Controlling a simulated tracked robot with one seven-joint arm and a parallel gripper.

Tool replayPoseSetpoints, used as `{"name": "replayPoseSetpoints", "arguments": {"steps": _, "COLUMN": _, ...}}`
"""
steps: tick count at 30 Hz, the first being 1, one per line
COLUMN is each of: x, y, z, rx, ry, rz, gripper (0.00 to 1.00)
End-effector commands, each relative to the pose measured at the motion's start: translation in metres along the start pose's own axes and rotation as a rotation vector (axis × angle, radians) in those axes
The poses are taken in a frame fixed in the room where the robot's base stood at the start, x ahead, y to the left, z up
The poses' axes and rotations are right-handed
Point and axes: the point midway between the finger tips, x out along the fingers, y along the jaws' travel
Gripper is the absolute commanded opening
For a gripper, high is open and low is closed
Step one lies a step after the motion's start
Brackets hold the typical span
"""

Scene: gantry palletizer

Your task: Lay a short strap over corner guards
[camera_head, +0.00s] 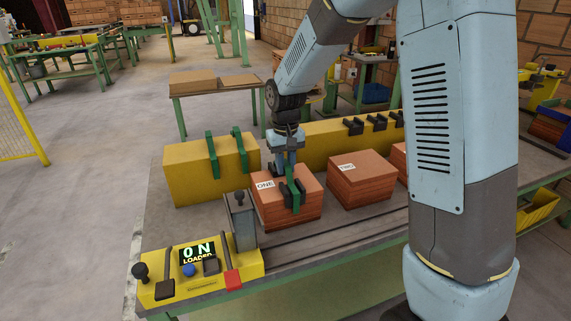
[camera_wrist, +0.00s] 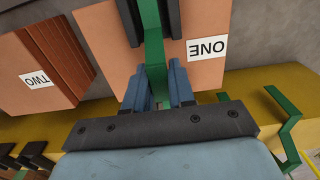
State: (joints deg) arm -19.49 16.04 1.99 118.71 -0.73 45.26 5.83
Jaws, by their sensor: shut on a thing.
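Box ONE (camera_head: 263,201) is a reddish-brown box on the bench, and its label shows in the wrist view (camera_wrist: 207,48). A short green strap (camera_head: 293,188) lies over its top and bends down at the front edge, between black corner-guard pieces (camera_head: 284,198). My gripper (camera_head: 287,166) is above the box, with its fingers shut on the strap. The wrist view shows the strap (camera_wrist: 153,47) running out between the blue fingers (camera_wrist: 158,82), with black guard parts on both sides. Whether the strap rests fully on the guards is hidden.
Box TWO (camera_head: 358,182) stands to the right. A yellow rack (camera_head: 190,178) at left bears two more green straps (camera_head: 212,155). A long yellow block (camera_head: 323,143) behind carries several black guards (camera_head: 353,126). A grey post (camera_head: 243,222) and control panel (camera_head: 216,281) stand front left.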

Motion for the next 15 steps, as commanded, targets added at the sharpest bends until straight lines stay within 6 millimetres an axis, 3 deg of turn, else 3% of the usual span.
{"name": "replayPoseSetpoints", "arguments": {"steps": 15, "x": 0.0089, "y": 0.0001, "z": 0.0001, "rx": 0.000, "ry": 0.000, "rz": 0.000, "gripper": 0.00}}
